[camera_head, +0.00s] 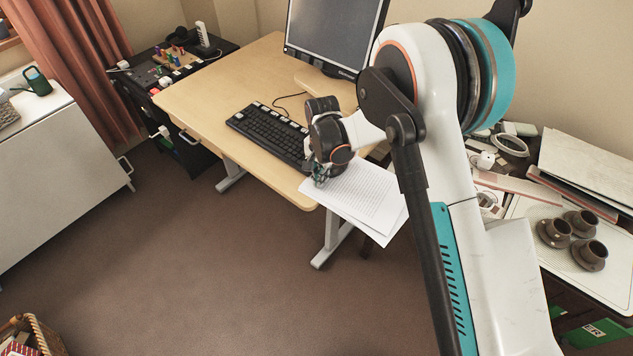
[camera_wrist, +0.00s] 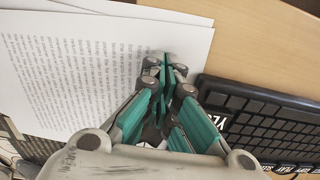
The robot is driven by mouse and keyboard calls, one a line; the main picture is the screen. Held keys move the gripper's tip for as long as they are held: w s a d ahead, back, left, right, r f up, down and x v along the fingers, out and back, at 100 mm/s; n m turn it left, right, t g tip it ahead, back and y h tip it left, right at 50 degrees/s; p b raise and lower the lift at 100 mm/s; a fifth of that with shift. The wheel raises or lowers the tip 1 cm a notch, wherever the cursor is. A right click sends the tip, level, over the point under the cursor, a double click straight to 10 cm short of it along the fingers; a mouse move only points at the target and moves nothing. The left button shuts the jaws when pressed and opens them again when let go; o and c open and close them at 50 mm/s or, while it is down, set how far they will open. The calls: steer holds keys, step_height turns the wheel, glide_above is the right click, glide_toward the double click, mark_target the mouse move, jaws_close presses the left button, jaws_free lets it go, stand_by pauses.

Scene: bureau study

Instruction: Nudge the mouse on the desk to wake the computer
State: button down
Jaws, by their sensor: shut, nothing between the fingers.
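My gripper (camera_head: 320,178) is low over the front edge of the desk (camera_head: 215,92), pointing down, between the keyboard and the printed sheets. In the wrist view its teal fingers (camera_wrist: 166,76) are shut together with nothing between them. A pale grey rounded shape shows just past the fingertips there; it may be the mouse, but the fingers cover most of it. No mouse can be made out in the head view, where my gripper and arm hide that part of the desk. The black keyboard (camera_head: 268,133) lies left of my gripper. The monitor (camera_head: 333,32) has a dark grey screen.
Printed sheets (camera_head: 360,197) overhang the desk's front edge; they also show in the wrist view (camera_wrist: 75,70). A black side cabinet (camera_head: 190,140) with small items stands left. Cups on saucers (camera_head: 586,255) stand on a tray at right. The desk's left part is clear.

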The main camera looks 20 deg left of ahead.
mark_target(336, 170)
steer(key=shift+w+d, duration=0.1)
steer(key=w, duration=0.1)
steer(key=w+d, duration=0.1)
steer(key=w, duration=0.2)
steer(key=shift+w+d, duration=0.1)
steer(key=shift+d, duration=0.25)
